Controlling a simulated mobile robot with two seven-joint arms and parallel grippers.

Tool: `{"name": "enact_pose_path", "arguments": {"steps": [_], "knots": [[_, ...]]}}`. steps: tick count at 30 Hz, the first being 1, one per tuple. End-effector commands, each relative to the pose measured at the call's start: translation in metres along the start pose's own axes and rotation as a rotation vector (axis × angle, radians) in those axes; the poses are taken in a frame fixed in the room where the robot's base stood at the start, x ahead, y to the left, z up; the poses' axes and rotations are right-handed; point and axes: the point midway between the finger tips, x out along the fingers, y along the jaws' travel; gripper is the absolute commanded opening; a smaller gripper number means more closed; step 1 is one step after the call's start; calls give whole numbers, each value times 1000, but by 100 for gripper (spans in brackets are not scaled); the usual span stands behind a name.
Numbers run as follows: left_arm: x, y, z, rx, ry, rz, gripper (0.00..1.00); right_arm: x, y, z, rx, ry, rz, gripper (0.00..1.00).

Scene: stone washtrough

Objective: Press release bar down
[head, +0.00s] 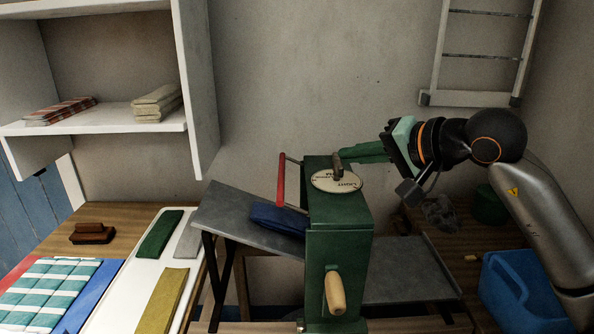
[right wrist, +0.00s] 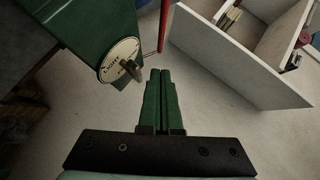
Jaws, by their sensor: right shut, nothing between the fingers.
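A green wringer housing (head: 338,230) stands in the middle of the head view, with a round white dial (head: 337,181) and a small dark lever on top. The red release bar (head: 281,180) stands raised, slightly tilted, at the housing's left side. It also shows in the right wrist view (right wrist: 163,25), beyond the dial. My right gripper (head: 343,155) has green fingers, shut and empty, pointing left near the top of the housing, right of the red bar and apart from it. The shut fingertips show in the right wrist view (right wrist: 161,74). My left gripper is not in view.
A blue cloth (head: 278,218) lies on the grey board left of the housing. A wooden crank handle (head: 335,293) sticks out in front. A blue basket (head: 518,290) stands at right. White shelves (head: 198,80) rise at left, and a rack (head: 470,98) hangs on the wall.

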Motion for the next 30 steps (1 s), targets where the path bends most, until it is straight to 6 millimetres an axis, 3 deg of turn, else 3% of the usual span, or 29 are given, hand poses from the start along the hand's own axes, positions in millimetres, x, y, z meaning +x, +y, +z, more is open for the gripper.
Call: {"name": "enact_pose_path", "arguments": {"steps": [11,26,30], "knots": [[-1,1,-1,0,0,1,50,9,-1,0,5,-3,-2,0],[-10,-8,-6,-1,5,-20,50,104,-2,2,7,-6,-3,0],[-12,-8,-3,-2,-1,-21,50,118,-2,20,5,-7,-4,0]]}}
